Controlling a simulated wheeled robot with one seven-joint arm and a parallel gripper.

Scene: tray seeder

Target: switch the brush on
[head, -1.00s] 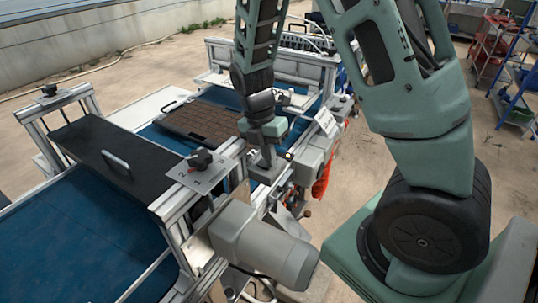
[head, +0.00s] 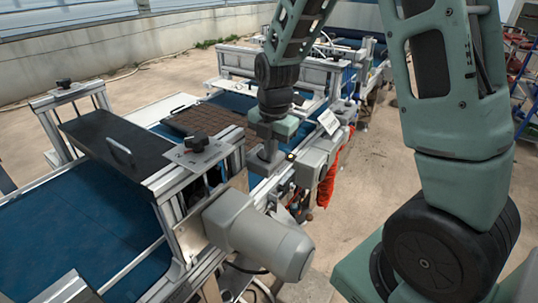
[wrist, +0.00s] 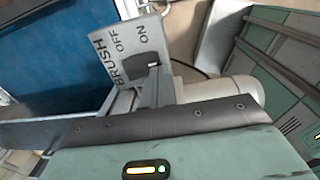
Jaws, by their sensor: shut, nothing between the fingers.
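The brush switch plate (wrist: 105,62) is a light grey panel marked BRUSH, OFF and ON in the wrist view. A black switch piece (wrist: 131,62) sits on it below the lettering. My gripper (wrist: 152,72) is shut and empty, its grey fingers reaching to the switch and covering part of it. I cannot tell whether they touch, or which way the switch is set. In the head view my gripper (head: 266,158) points down at the near side rail of the machine, and the switch plate cannot be made out there.
A grey motor (head: 262,238) juts out just in front of my gripper. A black knob (head: 196,141) on a marked plate stands to its left. A brown-filled tray (head: 205,119) lies on the blue belt (head: 75,238) line behind. Orange material (head: 327,181) hangs at the right side; concrete floor is open beyond.

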